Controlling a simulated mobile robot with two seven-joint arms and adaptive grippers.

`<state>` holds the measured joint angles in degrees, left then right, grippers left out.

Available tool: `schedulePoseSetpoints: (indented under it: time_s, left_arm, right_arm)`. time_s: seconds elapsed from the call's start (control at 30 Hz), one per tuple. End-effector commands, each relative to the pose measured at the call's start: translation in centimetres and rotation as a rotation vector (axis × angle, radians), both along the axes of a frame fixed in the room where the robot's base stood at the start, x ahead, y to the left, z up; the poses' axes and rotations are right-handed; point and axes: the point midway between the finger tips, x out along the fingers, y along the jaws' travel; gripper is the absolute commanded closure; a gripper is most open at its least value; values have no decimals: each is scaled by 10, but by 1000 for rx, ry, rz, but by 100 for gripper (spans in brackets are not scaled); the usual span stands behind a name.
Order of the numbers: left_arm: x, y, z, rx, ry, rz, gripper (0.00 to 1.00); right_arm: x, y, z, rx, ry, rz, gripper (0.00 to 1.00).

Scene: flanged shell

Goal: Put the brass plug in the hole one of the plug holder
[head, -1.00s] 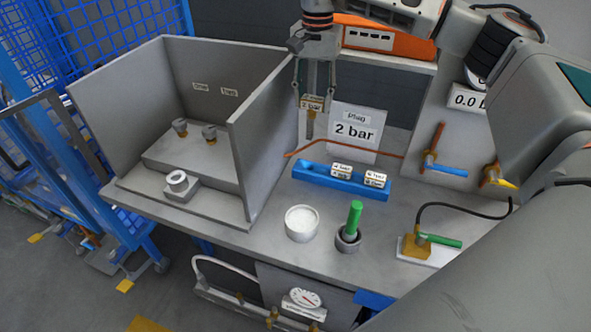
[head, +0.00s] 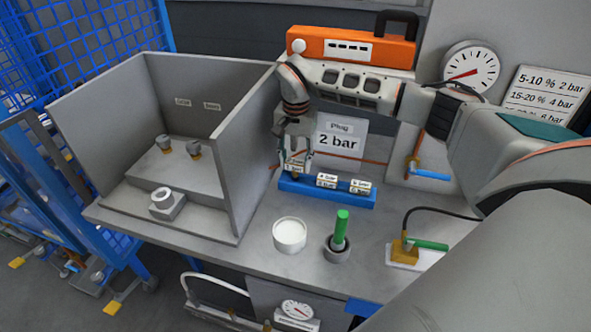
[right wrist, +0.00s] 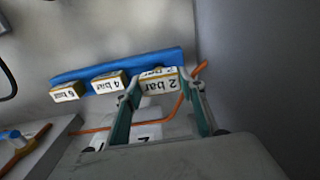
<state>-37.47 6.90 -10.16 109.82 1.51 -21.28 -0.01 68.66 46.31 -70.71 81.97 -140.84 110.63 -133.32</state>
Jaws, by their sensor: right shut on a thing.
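The brass plug (head: 295,168) with a white "2 bar" label is between the fingers of my right gripper (head: 296,162), at the left end of the blue plug holder (head: 325,198). In the right wrist view, the fingers (right wrist: 162,92) are shut on the labelled plug (right wrist: 158,86), over the end of the blue holder (right wrist: 70,77). Whether its lower end is inside a hole is hidden. Two other plugs, labelled 4 bar (right wrist: 108,82) and 6 bar (right wrist: 66,92), stand in the holder. My left gripper is not in view.
A grey-walled enclosure (head: 245,160) with fittings stands left of the holder. A white cup (head: 289,236) and a green-handled tool (head: 341,228) in a dark cup stand in front. A "Plug 2 bar" sign (head: 340,145) is behind. An orange case (head: 350,50) sits at the back.

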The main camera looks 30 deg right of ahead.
Motion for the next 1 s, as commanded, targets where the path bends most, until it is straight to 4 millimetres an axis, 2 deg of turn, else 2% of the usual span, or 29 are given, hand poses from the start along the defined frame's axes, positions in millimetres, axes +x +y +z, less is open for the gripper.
schedulePoseSetpoints:
  time_s: [0.23, 0.63, 0.67, 0.7, 1.0]
  left_arm:
    - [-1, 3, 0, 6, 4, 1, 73]
    - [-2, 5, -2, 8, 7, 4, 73]
    - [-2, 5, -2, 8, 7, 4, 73]
    - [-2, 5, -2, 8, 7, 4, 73]
    - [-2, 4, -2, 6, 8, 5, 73]
  right_arm:
    - [-1, 0, -32, 1, 3, 0, 88]
    - [0, 0, -38, -1, 1, 0, 88]
    - [0, 0, -37, -1, 1, 0, 53]
    - [0, 0, -37, 0, 1, 0, 44]
    - [0, 0, -37, 0, 1, 0, 44]
